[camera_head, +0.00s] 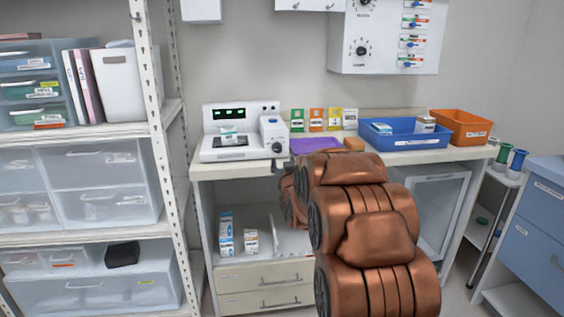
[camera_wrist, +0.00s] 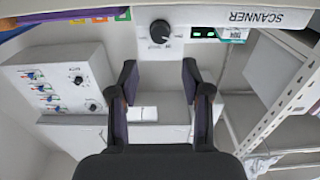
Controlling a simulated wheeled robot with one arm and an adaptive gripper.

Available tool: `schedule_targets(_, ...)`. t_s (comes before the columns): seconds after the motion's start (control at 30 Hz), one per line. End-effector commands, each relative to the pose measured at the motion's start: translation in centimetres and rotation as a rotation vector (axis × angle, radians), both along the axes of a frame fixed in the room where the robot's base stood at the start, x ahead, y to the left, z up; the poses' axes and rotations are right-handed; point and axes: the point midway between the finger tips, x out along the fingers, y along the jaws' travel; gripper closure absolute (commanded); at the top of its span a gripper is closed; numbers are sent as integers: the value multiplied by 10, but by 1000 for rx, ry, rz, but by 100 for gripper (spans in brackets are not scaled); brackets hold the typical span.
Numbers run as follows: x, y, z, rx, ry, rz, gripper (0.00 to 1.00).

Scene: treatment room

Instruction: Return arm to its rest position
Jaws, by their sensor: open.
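My copper-coloured arm (camera_head: 362,225) reaches from the lower middle of the head view toward the workbench (camera_head: 350,160). My gripper (camera_wrist: 161,80) is open, with two dark fingers apart and nothing between them in the wrist view. In the head view only a small grey part of it shows by the bench's front edge, just below the scanner; the arm hides much of the rest. The white scanner (camera_head: 243,146) stands at the left of the bench with green lit digits and a small box (camera_head: 229,136) on it. The scanner's upside-down label (camera_wrist: 257,16) shows in the wrist view.
A blue bin (camera_head: 403,139) with boxes and an orange bin (camera_head: 462,128) stand on the bench's right. A purple mat (camera_head: 316,145) lies mid-bench, partly behind my arm. A metal shelf rack (camera_head: 158,110) stands close on the left, a blue cabinet (camera_head: 534,225) on the right.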

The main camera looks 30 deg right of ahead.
Motion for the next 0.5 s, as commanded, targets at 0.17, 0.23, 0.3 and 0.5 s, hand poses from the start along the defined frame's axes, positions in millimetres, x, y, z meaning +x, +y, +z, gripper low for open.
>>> schedule_targets(0.17, -5, 2, 1, -1, -2, 0, 52)
schedule_targets(0.23, -5, 2, 1, -1, -3, 0, 52)
schedule_targets(0.3, -5, 2, 1, -1, -2, 0, 52)
schedule_targets(0.5, -5, 2, 1, 0, -1, 0, 52)
